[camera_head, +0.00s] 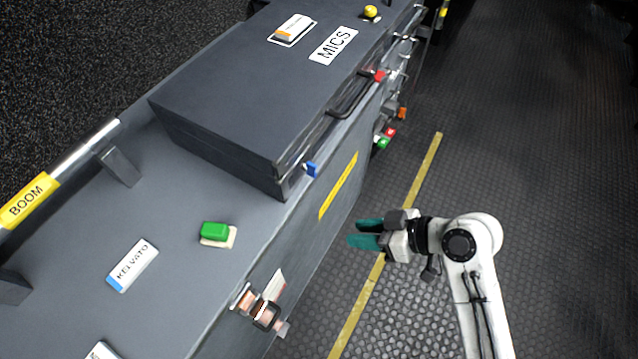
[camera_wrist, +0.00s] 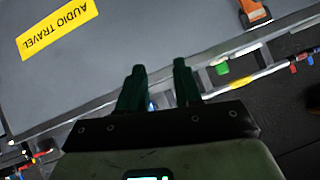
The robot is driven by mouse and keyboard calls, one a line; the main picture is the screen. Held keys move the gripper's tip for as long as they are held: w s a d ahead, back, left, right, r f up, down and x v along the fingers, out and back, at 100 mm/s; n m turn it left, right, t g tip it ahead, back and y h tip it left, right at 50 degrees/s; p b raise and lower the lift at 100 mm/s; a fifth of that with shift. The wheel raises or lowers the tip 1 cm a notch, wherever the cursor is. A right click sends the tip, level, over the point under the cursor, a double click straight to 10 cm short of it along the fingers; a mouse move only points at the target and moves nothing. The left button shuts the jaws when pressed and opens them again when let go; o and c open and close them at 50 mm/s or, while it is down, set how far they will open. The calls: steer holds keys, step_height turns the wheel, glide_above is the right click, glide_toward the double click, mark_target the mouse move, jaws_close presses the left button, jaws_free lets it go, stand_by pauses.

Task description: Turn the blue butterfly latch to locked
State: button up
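The blue butterfly latch (camera_head: 312,169) is a small blue tab at the front corner of the dark grey MICS case (camera_head: 235,110), near the case's lower edge. Its exact turn angle is too small to tell. My gripper (camera_head: 358,232), with teal fingers, is in the air over the aisle, to the right of and below the latch in the head view, and apart from it. In the wrist view the two fingers of my gripper (camera_wrist: 158,68) are spread with nothing held between them. A small blue spot shows low between them, too small to identify.
A red latch (camera_head: 379,76) and a black handle (camera_head: 350,98) are farther along the case front. A green block (camera_head: 214,231) sits on the grey counter (camera_head: 175,215). Connectors (camera_head: 262,308) stick out from the counter's front. The aisle floor (camera_head: 500,150) is clear.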

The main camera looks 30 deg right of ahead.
mark_target(310, 169)
steer(key=w+d+r+n+t+y+b, duration=0.1)
steer(key=w+d+r+t+y+b, duration=0.15)
steer(key=w+r+t+b, duration=0.35)
steer(key=shift+t+h, duration=0.25)
steer(key=shift+t, duration=0.45)
steer(key=p+x, duration=0.1)
steer(key=x, duration=0.2)
steer(key=p+x, duration=0.1)
steer(key=x, duration=0.2)
steer(key=f+p+x, duration=0.1)
steer(key=x, duration=0.2)
steer(key=shift+w+f, duration=0.1)
steer(key=shift+w, duration=0.25)
jaws_close()
